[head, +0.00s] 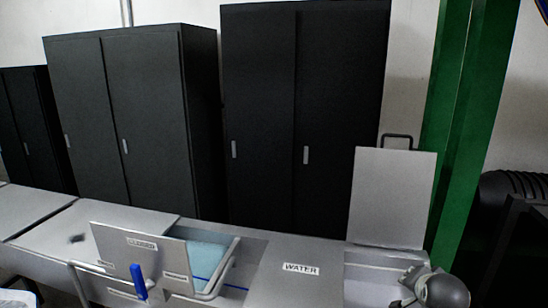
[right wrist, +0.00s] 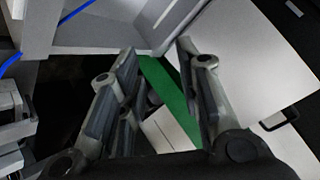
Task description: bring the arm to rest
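My right gripper (head: 408,290) is at the lower right of the head view, over the right end of the grey counter. In the right wrist view its two fingers (right wrist: 156,48) stand apart with nothing between them. A blue cable (right wrist: 75,13) shows at the upper left of the right wrist view, away from the fingers. In the head view a thick blue piece (head: 139,281) stands in front of the open bin, and a thin blue line runs inside the bin. My left gripper is not in view.
The grey counter (head: 255,270) has a panel labelled WATER (head: 300,269). An open bin with a raised labelled lid (head: 140,250) is at the left. A raised grey lid with a handle (head: 392,200) stands near a green pillar (head: 455,130). Black cabinets (head: 260,110) line the wall.

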